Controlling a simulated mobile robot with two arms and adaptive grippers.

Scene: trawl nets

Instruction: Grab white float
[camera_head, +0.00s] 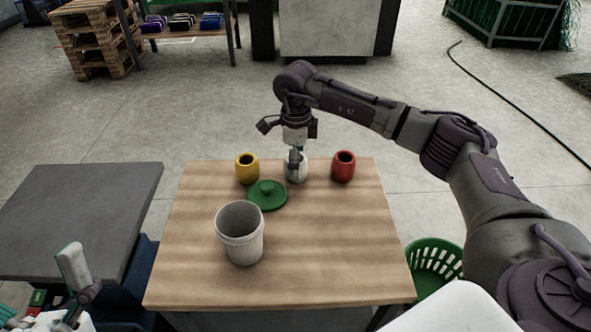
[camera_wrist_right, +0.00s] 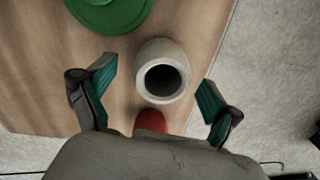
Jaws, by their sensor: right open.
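The white float (camera_head: 302,174) stands upright near the back edge of the wooden table, between the yellow and red floats. My right gripper (camera_head: 294,166) points down over it and hides part of it in the head view. In the right wrist view the white float (camera_wrist_right: 148,88) shows its dark round opening between the spread fingers of the right gripper (camera_wrist_right: 160,76). A gap shows on each side, so neither finger appears to touch it. My left gripper (camera_head: 72,285) is partly in view at the lower left, away from the float; its opening is unclear.
A yellow float (camera_head: 247,170) and a red float (camera_head: 343,167) stand on either side. A green lid (camera_head: 267,195) and a white bucket (camera_head: 241,246) are nearer on the table (camera_head: 330,255). A grey table (camera_head: 75,205) is left; a green basket (camera_head: 436,264) is on the floor right.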

